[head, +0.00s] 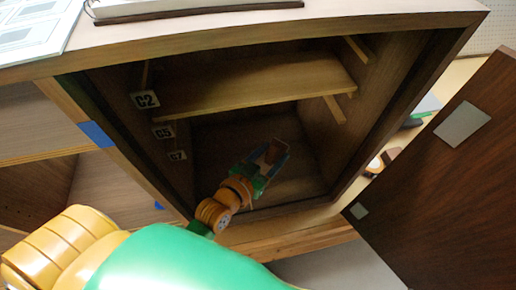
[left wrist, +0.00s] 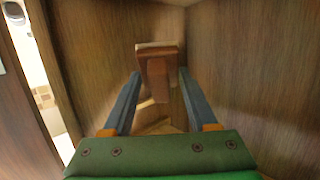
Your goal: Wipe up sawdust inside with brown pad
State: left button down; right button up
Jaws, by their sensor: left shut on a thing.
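My left gripper (head: 268,160) reaches into the open cabinet (head: 200,42), below its inner shelf (head: 255,84). It is shut on the brown pad (head: 275,151), which looks like a small reddish-brown block. In the left wrist view the pad (left wrist: 158,66) sits between the two blue-grey fingertips (left wrist: 160,76), with a paler layer along its far edge. The compartment floor (head: 292,188) is dark, and I cannot make out sawdust on it. I cannot tell whether the pad touches a surface. My right gripper is not in view.
The dark cabinet door (head: 440,170) stands open at the right. Labels C2 (head: 145,100), C5 and C7 mark the left inner side. The shelf hangs above my left gripper, and side walls stand close by. Papers (head: 35,28) lie on the cabinet top.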

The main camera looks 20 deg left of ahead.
pick_arm(q)
jog(key=g+p, duration=0.1)
jog(key=g, duration=0.1)
jog(key=d+m+g+p, duration=0.1)
jog(key=g, duration=0.1)
jog(key=g+p, duration=0.1)
jog(key=g, duration=0.1)
jog(key=shift+d+f+m, duration=0.15)
jog(key=shift+d+m, duration=0.2)
jog(key=shift+m, duration=0.05)
jog(key=s+a+f+m+g+y+p, duration=0.1)
jog(key=s+f+g+p, duration=0.1)
jog(key=s+f+g, duration=0.2)
jog(key=shift+s+a+f+g, duration=0.25)
jog(key=shift+a+g, duration=0.1)
jog(key=shift+g, duration=0.15)
jog(key=shift+r, duration=0.1)
